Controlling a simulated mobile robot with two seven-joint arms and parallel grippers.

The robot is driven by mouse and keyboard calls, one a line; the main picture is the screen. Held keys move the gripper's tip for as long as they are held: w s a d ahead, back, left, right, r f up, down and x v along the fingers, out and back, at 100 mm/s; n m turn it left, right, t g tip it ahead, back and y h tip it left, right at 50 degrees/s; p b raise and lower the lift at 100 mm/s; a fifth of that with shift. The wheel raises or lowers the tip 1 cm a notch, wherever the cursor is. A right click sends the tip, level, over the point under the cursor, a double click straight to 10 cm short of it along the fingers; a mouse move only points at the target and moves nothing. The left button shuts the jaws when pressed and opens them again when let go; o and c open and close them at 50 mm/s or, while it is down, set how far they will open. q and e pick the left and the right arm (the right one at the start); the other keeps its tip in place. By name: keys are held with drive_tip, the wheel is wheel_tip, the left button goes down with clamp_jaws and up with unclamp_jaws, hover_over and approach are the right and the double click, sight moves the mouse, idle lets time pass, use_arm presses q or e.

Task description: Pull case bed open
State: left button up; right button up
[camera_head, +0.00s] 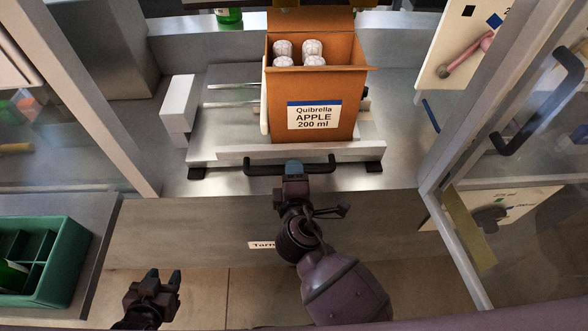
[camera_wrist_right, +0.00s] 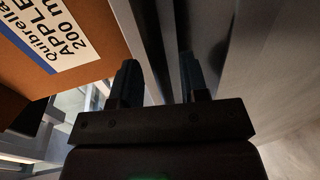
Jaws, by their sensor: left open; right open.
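The case bed (camera_head: 225,155) is a flat metal slide with a pale front bar and a black bar handle (camera_head: 262,168) along its front. An orange-brown case (camera_head: 350,95) labelled Quibrella APPLE 200 ml stands on it, with white-topped bottles inside. My right gripper (camera_head: 293,166) is at the middle of the handle, covering part of it. In the right wrist view its open fingers (camera_wrist_right: 158,82) have a dark bar running between them, the case close by at left; contact cannot be told. My left gripper (camera_head: 163,277) is open and empty, low at the left, away from the bed.
A green divided crate (camera_head: 62,262) stands on a side surface at lower left. A white block (camera_head: 179,105) sits left of the bed. Glass-panelled frames with posts flank the bay on both sides. The floor (camera_head: 225,295) in front is open beside my right arm.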

drive_tip(key=shift+x, duration=0.8)
clamp_jaws()
